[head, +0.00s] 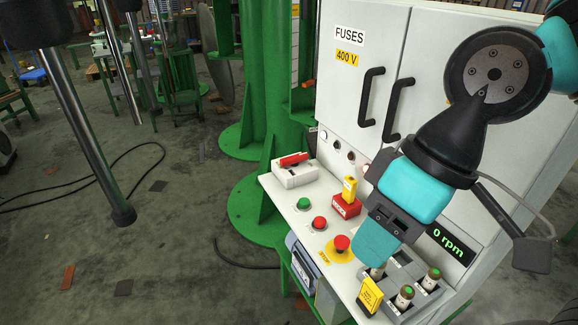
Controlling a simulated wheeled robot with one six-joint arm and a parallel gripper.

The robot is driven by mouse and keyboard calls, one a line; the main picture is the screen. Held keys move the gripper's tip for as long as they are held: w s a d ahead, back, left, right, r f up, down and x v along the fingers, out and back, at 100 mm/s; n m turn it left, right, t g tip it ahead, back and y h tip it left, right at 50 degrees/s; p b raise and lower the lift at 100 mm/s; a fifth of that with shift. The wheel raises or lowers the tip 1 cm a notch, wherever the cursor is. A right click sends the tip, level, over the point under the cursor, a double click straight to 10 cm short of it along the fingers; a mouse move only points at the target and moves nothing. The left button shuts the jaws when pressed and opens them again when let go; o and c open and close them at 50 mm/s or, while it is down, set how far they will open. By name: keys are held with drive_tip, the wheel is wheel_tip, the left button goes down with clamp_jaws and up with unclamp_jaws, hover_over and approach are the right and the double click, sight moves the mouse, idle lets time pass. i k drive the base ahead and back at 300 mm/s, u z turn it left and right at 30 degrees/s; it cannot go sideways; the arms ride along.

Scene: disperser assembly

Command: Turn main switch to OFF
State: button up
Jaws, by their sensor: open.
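A white switch box with a red handle (293,159) sits at the far left end of the control panel; the handle lies across its top. A red block with an upright yellow lever (349,189) stands nearer the panel's middle; its label is too small to read surely. I cannot tell for certain which is the main switch. My gripper (373,258) is open and points down over the panel's near right part, beside the fuse sockets. It is apart from both switches. Its teal finger hides part of the panel, and I see nothing held.
A green button (303,204), a red button (319,223) and a red stop button (341,243) line the panel. Upright fuses (431,279) and a yellow tag (369,296) stand near my gripper. The cabinet (350,90) with black handles rises behind.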

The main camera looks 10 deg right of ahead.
sight(294, 161)
drive_tip(key=k, duration=1.1)
drive_tip(key=u, duration=0.65)
drive_tip(key=i, duration=0.7)
drive_tip(key=u, duration=0.65)
drive_tip(key=i, duration=0.7)
drive_tip(key=z, duration=0.65)
drive_tip(key=i, duration=0.85)
drive_tip(key=z, duration=0.75)
